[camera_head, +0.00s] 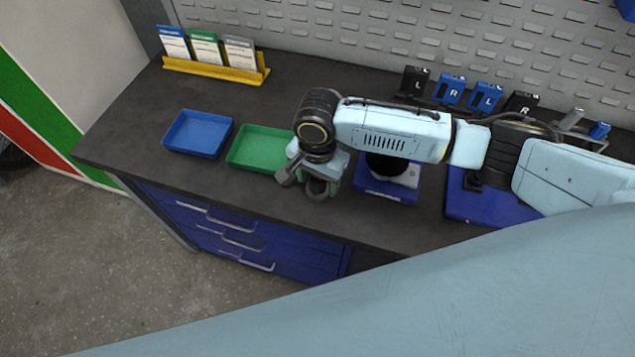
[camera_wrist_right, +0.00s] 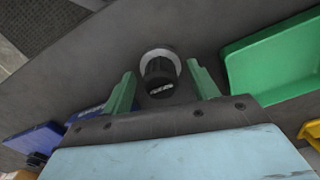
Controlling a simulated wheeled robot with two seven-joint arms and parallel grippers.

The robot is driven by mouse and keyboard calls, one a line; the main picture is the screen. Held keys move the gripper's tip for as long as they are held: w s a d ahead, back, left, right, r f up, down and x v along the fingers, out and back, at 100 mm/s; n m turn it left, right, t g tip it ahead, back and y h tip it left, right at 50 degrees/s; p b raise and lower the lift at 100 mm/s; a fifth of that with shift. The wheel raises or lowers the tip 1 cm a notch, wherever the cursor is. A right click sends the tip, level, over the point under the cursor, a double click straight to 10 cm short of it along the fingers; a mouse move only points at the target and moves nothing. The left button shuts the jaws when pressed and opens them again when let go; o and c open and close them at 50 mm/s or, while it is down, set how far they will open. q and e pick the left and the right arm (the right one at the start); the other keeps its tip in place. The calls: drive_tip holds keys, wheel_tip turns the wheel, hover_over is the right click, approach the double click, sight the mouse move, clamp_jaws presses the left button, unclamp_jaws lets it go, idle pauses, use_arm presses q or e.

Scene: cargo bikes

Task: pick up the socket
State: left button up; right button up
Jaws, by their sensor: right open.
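The socket (camera_wrist_right: 160,72), a black cylinder with a wider grey ring, shows in the right wrist view on the dark bench top. It lies between the two green fingers of my right gripper (camera_wrist_right: 163,86). The fingers are apart, with visible gaps on both sides of the socket. In the head view my right gripper (camera_head: 310,183) is low over the bench, just right of the green tray, and largely hides the socket. My left gripper is not in view.
A green tray (camera_head: 247,163) is close beside the right gripper, with a blue tray (camera_head: 197,134) further left. A blue holder (camera_head: 385,191) with a black and white item sits to the right. A yellow card rack (camera_head: 215,70) and several labelled blocks (camera_head: 452,88) stand at the back.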

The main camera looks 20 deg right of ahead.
drive_tip(key=c, duration=1.1)
drive_tip(key=shift+r, duration=0.1)
